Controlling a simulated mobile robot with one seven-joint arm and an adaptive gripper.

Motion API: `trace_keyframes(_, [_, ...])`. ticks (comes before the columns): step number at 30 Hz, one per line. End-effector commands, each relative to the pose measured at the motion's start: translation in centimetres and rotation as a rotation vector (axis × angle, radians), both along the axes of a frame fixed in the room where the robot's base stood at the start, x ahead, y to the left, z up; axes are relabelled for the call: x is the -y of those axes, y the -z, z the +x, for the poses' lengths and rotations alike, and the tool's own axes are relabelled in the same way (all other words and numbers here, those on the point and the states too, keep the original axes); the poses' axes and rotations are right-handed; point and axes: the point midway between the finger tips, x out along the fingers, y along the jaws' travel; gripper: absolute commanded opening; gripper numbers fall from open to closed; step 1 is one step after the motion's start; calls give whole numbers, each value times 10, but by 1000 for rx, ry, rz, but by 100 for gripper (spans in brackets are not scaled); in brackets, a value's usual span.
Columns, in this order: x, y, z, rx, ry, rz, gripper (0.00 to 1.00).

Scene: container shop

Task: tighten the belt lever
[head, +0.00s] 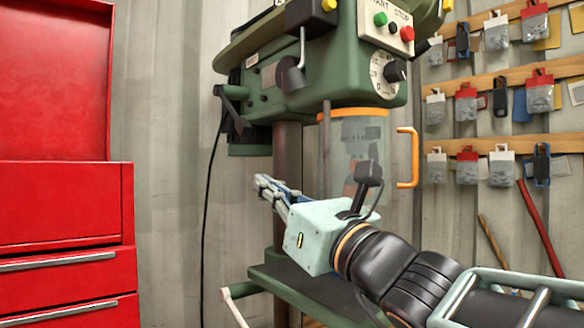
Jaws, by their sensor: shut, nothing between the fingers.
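A green drill press (345,50) stands in the middle of the head view. A black lever (232,110) hangs at the left side of its head, by the motor; it appears to be the belt lever. A grey, knob-like part (291,76) sits on the near side of the head; I cannot tell its function. My gripper (260,183) is shut and empty. Its fingers point up and left, in front of the column and below the black lever, apart from it in the picture. The depth between them is hard to judge.
A clear guard (352,150) with an orange handle (408,158) hangs under the head. The drill table (330,290) lies below my gripper. A red tool cabinet (62,200) stands at left. Pegs with hanging packets (466,105) line the right wall. A black cable (207,200) runs down the wall.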

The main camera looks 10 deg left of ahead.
Motion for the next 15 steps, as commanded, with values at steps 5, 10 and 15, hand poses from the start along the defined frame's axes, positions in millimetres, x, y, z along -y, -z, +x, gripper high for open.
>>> trace_keyframes(5, [-2, -3, 7, -11, 5, 27, 0])
trace_keyframes(10, [-19, -11, 19, -10, 4, 26, 0])
trace_keyframes(15, [-43, -21, 38, -11, 3, 25, 0])
